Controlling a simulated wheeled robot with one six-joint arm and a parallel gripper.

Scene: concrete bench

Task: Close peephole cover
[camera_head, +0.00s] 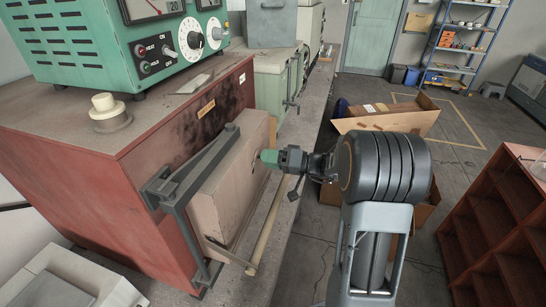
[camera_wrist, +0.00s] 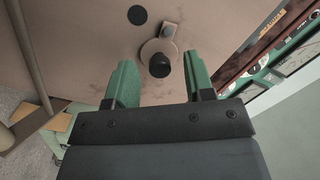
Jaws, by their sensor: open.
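The peephole cover shows in the wrist view as a tan round plate (camera_wrist: 149,49) with a black knob (camera_wrist: 160,66) and a small tab beside it. A dark round spot that looks like the open peephole (camera_wrist: 137,15) lies apart from the plate, on the same tan door (camera_wrist: 90,40). In the head view this door (camera_head: 226,188) is on the front of a red furnace (camera_head: 95,170). My gripper (camera_wrist: 160,58) is open, with one green finger on each side of the knob; contact cannot be told. In the head view my gripper (camera_head: 268,157) hides the cover.
A dark metal bar frame (camera_head: 190,170) runs across the door's left side. A green control box (camera_head: 130,45) stands on the furnace. A pale rod (camera_head: 268,225) lies below the door. An open cardboard box (camera_head: 390,118) and a red-brown shelf (camera_head: 495,225) stand to the right.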

